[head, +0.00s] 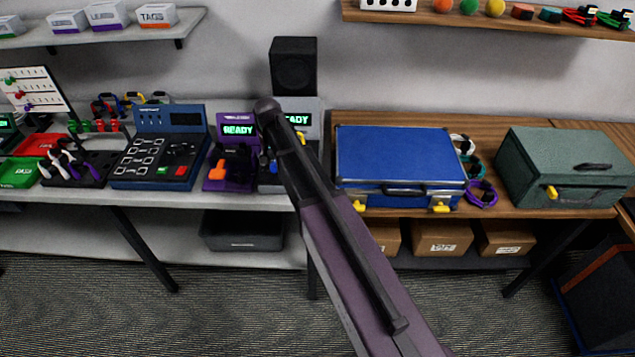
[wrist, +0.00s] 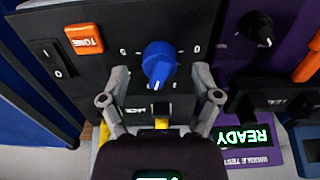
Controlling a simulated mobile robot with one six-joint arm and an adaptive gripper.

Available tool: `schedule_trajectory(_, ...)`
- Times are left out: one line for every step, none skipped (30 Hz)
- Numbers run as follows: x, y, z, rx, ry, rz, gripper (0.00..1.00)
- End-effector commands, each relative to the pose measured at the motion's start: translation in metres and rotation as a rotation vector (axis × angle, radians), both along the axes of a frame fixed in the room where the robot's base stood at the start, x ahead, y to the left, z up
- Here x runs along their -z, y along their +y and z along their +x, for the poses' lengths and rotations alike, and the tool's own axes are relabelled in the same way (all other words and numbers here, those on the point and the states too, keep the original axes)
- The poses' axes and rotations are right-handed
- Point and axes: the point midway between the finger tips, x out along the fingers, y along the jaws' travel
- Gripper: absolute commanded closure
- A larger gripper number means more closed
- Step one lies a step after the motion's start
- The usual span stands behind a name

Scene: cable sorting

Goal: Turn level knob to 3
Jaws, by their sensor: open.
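The blue level knob (wrist: 159,63) is on the dark face of a panel (wrist: 185,20) in the wrist view. The panel's print appears upside down, with 5 to the left of the knob and 0 to the right. A small mark just below the knob is hard to read. A pale pointer line seems to run towards the knob's lower edge. My gripper (wrist: 160,74) is open, with one finger on each side of the knob and a gap to both.
Beside the knob are an orange TONE button (wrist: 84,38) and a black rocker switch (wrist: 50,58). A purple tester (head: 237,150) with a green READY screen stands to the left in the head view. A blue case (head: 395,155) stands close on the right.

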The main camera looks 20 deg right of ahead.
Motion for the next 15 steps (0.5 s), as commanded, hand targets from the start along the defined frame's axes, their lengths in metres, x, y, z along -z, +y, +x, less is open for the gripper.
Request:
schedule_trajectory(-0.01, 0.0, 0.0, 0.001, 0.0, 0.0, 0.19)
schedule_trajectory(-0.012, 0.0, 0.0, 0.001, 0.0, 0.0, 0.19)
schedule_trajectory(-0.016, 0.0, 0.0, 0.001, 0.0, 0.0, 0.19)
schedule_trajectory(-0.018, 0.0, 0.0, 0.002, 0.0, 0.0, 0.19)
schedule_trajectory(-0.021, 0.0, 0.0, 0.002, 0.0, 0.0, 0.19)
schedule_trajectory(-0.024, 0.0, 0.0, 0.002, 0.0, 0.0, 0.19)
schedule_trajectory(-0.026, 0.0, 0.0, 0.002, 0.0, 0.0, 0.19)
schedule_trajectory(-0.029, 0.0, 0.0, 0.002, 0.0, 0.0, 0.19)
schedule_trajectory(-0.032, 0.0, 0.0, 0.002, 0.0, 0.0, 0.19)
schedule_trajectory(-0.035, 0.0, 0.0, 0.003, 0.0, 0.0, 0.19)
schedule_trajectory(-0.037, 0.0, 0.0, 0.003, 0.0, 0.0, 0.19)
schedule_trajectory(-0.041, 0.0, 0.0, 0.003, 0.0, 0.0, 0.19)
schedule_trajectory(-0.043, 0.0, 0.0, 0.003, 0.0, 0.0, 0.19)
schedule_trajectory(-0.046, 0.0, 0.0, 0.003, 0.0, 0.0, 0.19)
schedule_trajectory(-0.049, 0.0, 0.0, 0.003, 0.0, 0.0, 0.19)
